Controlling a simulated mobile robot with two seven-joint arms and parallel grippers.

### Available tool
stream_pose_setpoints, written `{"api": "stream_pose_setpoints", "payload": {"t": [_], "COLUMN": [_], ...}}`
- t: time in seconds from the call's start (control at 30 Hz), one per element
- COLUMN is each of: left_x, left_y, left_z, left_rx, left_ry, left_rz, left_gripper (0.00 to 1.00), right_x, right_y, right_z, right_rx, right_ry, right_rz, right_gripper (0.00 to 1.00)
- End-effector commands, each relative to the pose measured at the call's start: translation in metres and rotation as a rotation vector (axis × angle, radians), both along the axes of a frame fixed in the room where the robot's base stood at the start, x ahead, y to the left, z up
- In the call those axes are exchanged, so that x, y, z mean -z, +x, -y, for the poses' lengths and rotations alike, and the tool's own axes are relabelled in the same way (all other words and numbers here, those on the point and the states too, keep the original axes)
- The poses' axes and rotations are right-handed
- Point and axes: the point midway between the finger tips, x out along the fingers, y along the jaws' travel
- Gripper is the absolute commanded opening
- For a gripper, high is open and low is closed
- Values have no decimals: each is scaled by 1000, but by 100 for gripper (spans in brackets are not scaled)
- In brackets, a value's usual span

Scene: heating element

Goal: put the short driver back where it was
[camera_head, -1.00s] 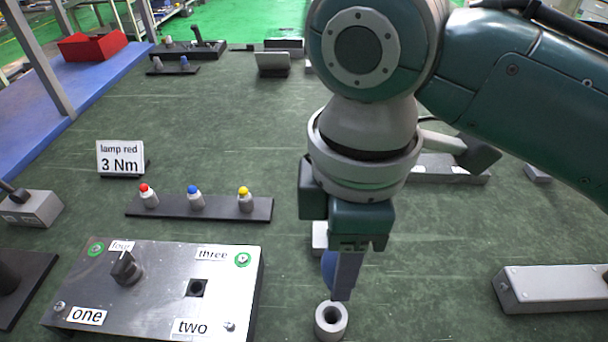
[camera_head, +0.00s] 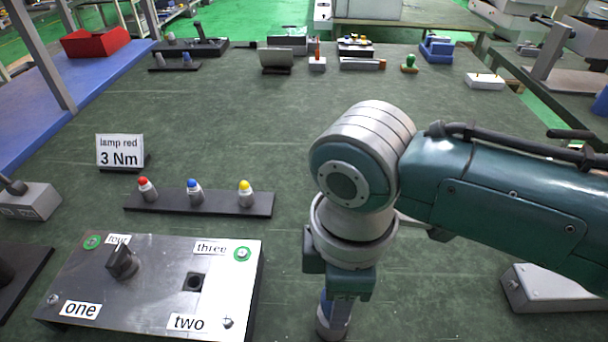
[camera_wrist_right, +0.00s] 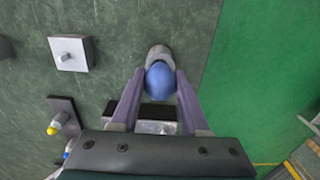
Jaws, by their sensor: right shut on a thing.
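The short driver shows as a round blue handle (camera_wrist_right: 160,82) between the two fingers of my right gripper (camera_wrist_right: 159,92) in the right wrist view. My right gripper (camera_head: 340,302) is shut on the handle and points straight down in the head view. A grey round holder (camera_wrist_right: 158,53) lies directly under the handle. In the head view the holder (camera_head: 331,330) is partly covered by the gripper and the driver. The driver's shaft is hidden, and I cannot tell how deep it sits in the holder. My left gripper is not in view.
A metal panel (camera_head: 150,285) with labels one to four stands left of the gripper. Behind it is a black strip (camera_head: 218,204) with red, blue and yellow lamps. A grey box (camera_head: 520,292) lies to the right. The table's middle is clear.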

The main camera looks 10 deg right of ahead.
Motion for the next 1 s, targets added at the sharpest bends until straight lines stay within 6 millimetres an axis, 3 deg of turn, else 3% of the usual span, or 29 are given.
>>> {"api": "stream_pose_setpoints", "payload": {"t": [0.03, 0.3, 0.57, 0.73, 1.0], "left_x": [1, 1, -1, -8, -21], "left_y": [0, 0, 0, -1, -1], "left_z": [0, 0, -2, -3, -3], "left_rx": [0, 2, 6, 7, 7], "left_ry": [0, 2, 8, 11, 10], "left_rz": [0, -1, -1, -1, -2], "left_gripper": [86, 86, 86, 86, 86], "right_x": [2, 1, -1, -23, -85], "right_y": [0, 0, 0, 1, 1], "right_z": [0, 0, 0, -1, -1], "right_rx": [0, 0, 0, -1, 0], "right_ry": [0, 0, 0, 3, 3], "right_rz": [0, 0, 0, 2, 3], "right_gripper": [46, 75, 75, 75, 75]}}
